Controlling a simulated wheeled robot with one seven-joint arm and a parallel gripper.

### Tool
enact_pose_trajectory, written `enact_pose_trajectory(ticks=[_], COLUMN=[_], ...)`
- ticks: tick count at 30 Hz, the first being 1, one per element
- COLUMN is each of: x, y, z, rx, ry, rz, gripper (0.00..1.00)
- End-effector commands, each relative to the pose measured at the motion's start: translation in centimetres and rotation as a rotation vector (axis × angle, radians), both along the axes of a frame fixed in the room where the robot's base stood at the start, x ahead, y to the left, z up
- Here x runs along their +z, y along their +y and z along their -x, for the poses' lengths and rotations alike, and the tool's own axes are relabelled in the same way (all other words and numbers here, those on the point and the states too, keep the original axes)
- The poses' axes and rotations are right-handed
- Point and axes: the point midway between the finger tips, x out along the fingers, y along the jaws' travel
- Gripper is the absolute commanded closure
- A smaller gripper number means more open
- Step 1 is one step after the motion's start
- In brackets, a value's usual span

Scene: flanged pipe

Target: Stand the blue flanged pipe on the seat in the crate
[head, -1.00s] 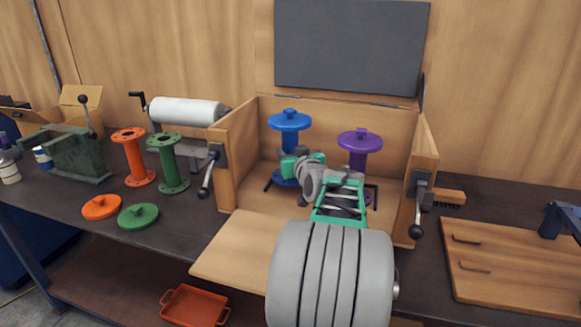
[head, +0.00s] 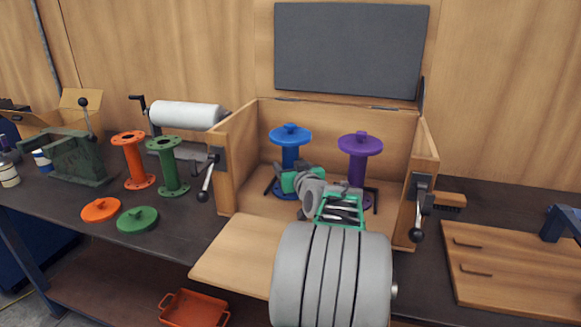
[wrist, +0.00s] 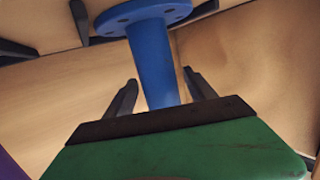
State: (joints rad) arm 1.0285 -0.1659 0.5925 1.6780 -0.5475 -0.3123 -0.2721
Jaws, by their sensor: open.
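The blue flanged pipe (head: 290,155) stands upright, as far as I can see, in the left back of the open wooden crate (head: 228,170), with a blue knobbed lid on top. Its lower flange is at a seat with black arms (head: 269,187), partly hidden by my gripper (head: 287,182). In the wrist view the blue pipe (wrist: 153,55) passes between the two dark fingers of my open gripper (wrist: 160,93). Gaps show on both sides. Black seat arms (wrist: 98,40) show near its flange.
A purple lidded pipe (head: 359,165) stands close to the right in the crate. The crate's side walls carry lever clamps (head: 418,205). Orange (head: 134,160) and green (head: 169,168) pipes stand outside to the left, their lids lying in front. A wooden board lies right.

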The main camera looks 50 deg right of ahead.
Motion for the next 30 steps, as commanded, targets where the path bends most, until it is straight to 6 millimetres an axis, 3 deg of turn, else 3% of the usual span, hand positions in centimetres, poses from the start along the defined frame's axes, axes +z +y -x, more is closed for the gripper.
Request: enact_pose_trajectory(ticks=[5,18,22,30], x=[0.4,1.8,2.0,2.0], y=[0.1,4.8,5.6,5.8], z=[0.4,9.2,10.3,10.4], rx=[-0.002,-0.005,-0.002,0.001], ry=[-0.001,-0.001,0.0,0.0], rz=[0.001,0.001,0.0,0.0], gripper=[0.36,0.36,0.36,0.36])
